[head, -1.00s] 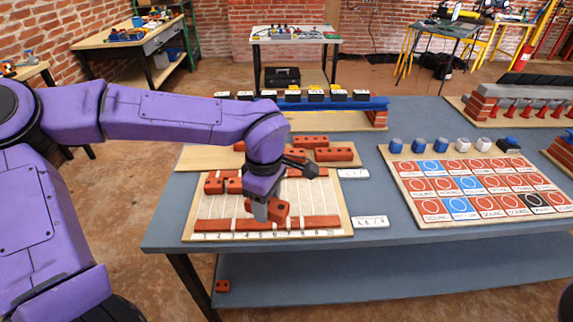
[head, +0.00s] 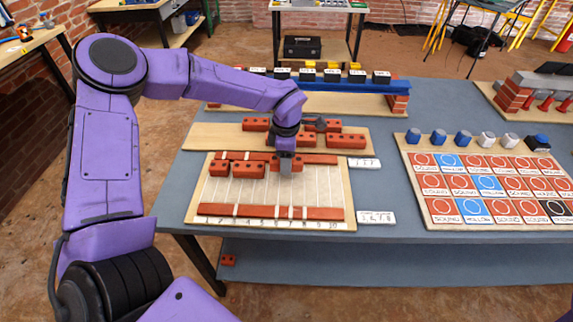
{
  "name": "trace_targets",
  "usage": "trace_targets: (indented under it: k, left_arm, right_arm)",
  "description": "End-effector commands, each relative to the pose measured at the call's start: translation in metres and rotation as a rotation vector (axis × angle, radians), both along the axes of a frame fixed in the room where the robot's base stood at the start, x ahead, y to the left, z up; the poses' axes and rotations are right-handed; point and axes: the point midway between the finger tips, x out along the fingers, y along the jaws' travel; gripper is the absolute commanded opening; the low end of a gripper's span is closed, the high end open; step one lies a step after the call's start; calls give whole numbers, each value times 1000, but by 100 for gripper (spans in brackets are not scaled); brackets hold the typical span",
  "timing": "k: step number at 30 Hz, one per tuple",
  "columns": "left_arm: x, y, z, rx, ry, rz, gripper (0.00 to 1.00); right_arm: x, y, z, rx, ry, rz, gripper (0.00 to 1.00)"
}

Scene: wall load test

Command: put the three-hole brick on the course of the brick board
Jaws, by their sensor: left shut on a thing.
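The brick board (head: 346,190) is a pale panel with vertical white lines and a numbered front edge. A red course (head: 265,212) runs along its front. Another row of red pieces (head: 318,159) lies along its back, partly hidden by my gripper. My left gripper (head: 286,166) is shut on a red brick (head: 297,164) over the back part of the board. The gripper covers part of this brick, so I cannot count its holes or tell whether it touches the board. Two red bricks with holes (head: 219,169) (head: 249,170) are to its left. My right gripper is not in view.
Behind the board, several loose red bricks (head: 348,141) lie on a plain wooden panel (head: 205,137). White label blocks (head: 376,217) are right of the board. A card board (head: 430,178) with small cups stands further right. A blue beam (head: 350,85) is at the back.

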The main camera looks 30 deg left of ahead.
Motion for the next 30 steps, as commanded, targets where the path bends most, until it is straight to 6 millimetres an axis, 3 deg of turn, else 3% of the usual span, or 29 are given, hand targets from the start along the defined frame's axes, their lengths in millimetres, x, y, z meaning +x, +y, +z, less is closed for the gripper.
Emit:
trace_targets:
  k: [6, 18, 19, 30]
  left_arm:
    - [3, 1, -33, 0, 1, -1, 11]
    - [3, 1, -40, -1, 1, -1, 11]
    - [3, 2, -39, -1, 1, -1, 62]
    - [3, 1, -31, 0, -1, -1, 63]
  right_arm:
    - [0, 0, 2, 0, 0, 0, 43]
    - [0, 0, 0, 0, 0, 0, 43]
    - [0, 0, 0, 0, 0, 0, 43]
    - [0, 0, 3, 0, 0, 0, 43]
